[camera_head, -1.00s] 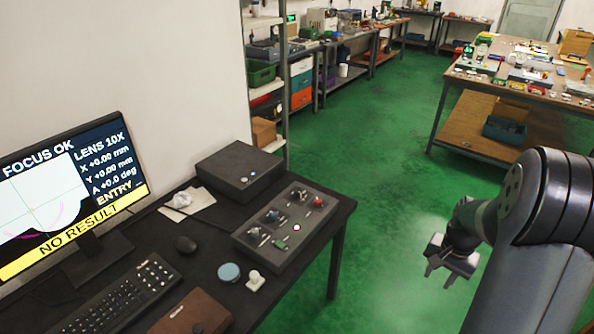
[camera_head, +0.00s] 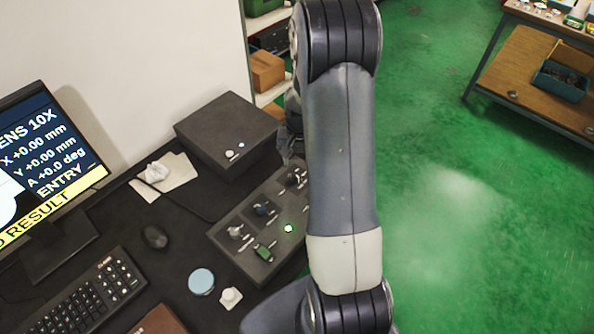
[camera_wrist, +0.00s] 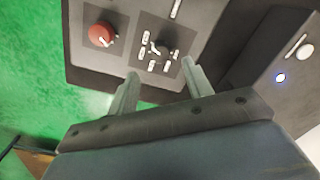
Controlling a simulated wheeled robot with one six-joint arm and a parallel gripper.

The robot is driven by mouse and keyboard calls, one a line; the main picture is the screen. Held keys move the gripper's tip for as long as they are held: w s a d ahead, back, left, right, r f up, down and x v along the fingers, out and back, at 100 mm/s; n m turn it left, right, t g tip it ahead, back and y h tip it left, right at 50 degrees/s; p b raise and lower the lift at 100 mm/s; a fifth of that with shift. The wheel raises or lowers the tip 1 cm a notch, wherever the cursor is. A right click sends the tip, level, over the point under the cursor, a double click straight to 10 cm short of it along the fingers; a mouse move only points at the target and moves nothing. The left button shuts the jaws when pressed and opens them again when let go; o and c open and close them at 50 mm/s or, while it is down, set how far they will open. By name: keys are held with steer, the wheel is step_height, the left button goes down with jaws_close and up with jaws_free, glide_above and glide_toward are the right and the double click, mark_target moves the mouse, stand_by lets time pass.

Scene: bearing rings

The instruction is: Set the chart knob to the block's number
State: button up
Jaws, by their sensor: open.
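A dark control panel (camera_head: 225,238) lies on the desk, partly hidden behind my arm in the head view. It carries several small knobs and switches, among them a grey one (camera_head: 236,231), a dark one (camera_head: 262,209) and a lit green button (camera_head: 288,228). In the wrist view the panel (camera_wrist: 85,68) shows a red knob (camera_wrist: 101,34) and a dark knob (camera_wrist: 162,48) ringed by white marks. My gripper (camera_wrist: 160,69) is open and empty, its fingertips before the panel near the dark knob. I cannot tell which knob is the chart knob. No numbered block can be made out.
A dark box (camera_head: 225,125) with a lit button stands behind the panel. A monitor (camera_head: 50,160), keyboard (camera_head: 90,292), mouse (camera_head: 155,237), blue-topped round item (camera_head: 201,281) and small white piece (camera_head: 231,297) share the desk.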

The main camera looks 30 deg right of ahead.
mark_target(296, 175)
steer(key=shift+w+a+f+p, duration=0.1)
steer(key=shift+f+p, duration=0.05)
steer(key=shift+f, duration=1.4)
steer(key=shift+w+a+f+p, duration=0.1)
steer(key=shift+f+p, duration=0.05)
steer(key=shift+f, duration=1.4)
steer(key=shift+s, duration=0.1)
steer(key=shift+c, duration=0.2)
steer(key=c, duration=1)
steer(key=shift+o, duration=0.2)
steer(key=shift+n+b, duration=0.3)
steer(key=n+b, duration=0.3)
steer(key=shift+d+f, duration=0.1)
steer(key=shift+f, duration=0.05)
steer(key=n+b, duration=0.3)
steer(key=n, duration=0.3)
